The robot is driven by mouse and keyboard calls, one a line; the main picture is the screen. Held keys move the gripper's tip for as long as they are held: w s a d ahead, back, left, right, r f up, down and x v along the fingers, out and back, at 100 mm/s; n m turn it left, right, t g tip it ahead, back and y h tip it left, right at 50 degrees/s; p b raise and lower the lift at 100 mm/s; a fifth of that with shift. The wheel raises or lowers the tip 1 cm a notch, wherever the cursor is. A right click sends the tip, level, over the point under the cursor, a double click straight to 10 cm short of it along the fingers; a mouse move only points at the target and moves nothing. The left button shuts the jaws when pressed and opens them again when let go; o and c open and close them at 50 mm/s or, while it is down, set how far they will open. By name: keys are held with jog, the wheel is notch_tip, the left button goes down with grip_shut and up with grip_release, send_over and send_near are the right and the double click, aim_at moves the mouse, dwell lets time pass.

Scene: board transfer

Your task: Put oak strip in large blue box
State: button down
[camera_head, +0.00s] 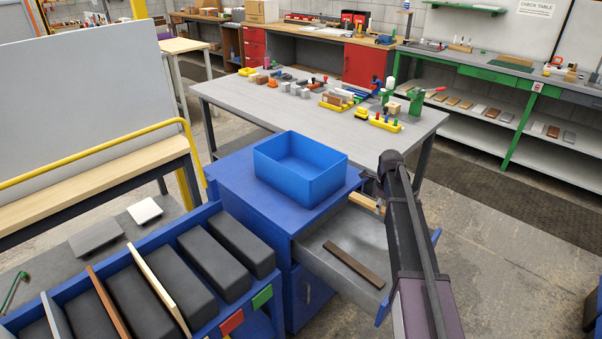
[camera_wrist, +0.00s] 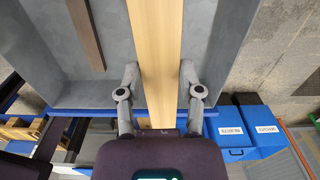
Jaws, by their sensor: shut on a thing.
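The oak strip (camera_wrist: 155,30) is a long pale wooden piece. In the wrist view it runs between the two fingers of my gripper (camera_wrist: 160,76), which is shut on it. In the head view a short end of the oak strip (camera_head: 366,202) shows at the back of the open drawer; my arm hides the rest and my gripper. I cannot tell whether the strip touches the drawer floor. The large blue box (camera_head: 300,188) stands open on top of the blue cabinet, left of my arm, and looks empty.
A dark brown strip (camera_head: 354,264) lies in the open grey drawer (camera_head: 325,233), also seen in the wrist view (camera_wrist: 86,32). A blue rack (camera_head: 205,318) with dark blocks and upright boards stands at the front left. A grey table (camera_head: 225,95) with small items is behind.

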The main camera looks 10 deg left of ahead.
notch_tip(320, 180, up, 25)
jog(key=p, duration=2.3)
jog(key=shift+p, duration=0.3)
jog(key=shift+d+f, duration=0.1)
jog(key=shift+d, duration=0.05)
